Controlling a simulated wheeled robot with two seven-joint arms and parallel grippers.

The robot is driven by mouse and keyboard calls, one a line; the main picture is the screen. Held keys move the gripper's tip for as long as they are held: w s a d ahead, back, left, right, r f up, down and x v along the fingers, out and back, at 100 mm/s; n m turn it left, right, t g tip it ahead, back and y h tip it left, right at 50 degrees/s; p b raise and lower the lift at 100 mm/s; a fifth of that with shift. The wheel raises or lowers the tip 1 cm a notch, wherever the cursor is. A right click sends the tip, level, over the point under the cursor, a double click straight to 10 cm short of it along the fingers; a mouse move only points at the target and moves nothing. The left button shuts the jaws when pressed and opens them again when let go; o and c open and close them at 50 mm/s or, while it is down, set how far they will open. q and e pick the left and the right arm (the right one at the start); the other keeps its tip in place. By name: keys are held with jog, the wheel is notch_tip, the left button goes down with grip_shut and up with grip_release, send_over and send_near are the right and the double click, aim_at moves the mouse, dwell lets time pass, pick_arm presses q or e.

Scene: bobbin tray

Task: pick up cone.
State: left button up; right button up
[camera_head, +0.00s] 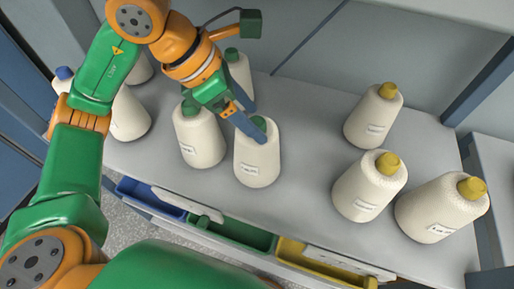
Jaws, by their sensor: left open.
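Several cream cones of yarn stand on a grey shelf. One cone (257,161) with a green top stands near the middle. My left gripper (252,122) is open, its blue-grey fingers reaching down at the green top of this cone; I cannot tell whether they touch it. Another green-topped cone (199,140) stands just to the left, under my arm. A third green-topped cone (239,75) stands behind, partly hidden by my arm. My right gripper is not in view.
Yellow-topped cones (373,117) stand on the right. Other cones (129,115) on the left are partly hidden by my arm. Blue, green (240,232) and yellow (325,262) trays line the front edge. The grey shelf (302,150) is clear between the middle and right cones.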

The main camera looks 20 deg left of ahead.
pick_arm(q)
jog(key=shift+a, duration=0.1)
grip_shut()
dwell(1.2)
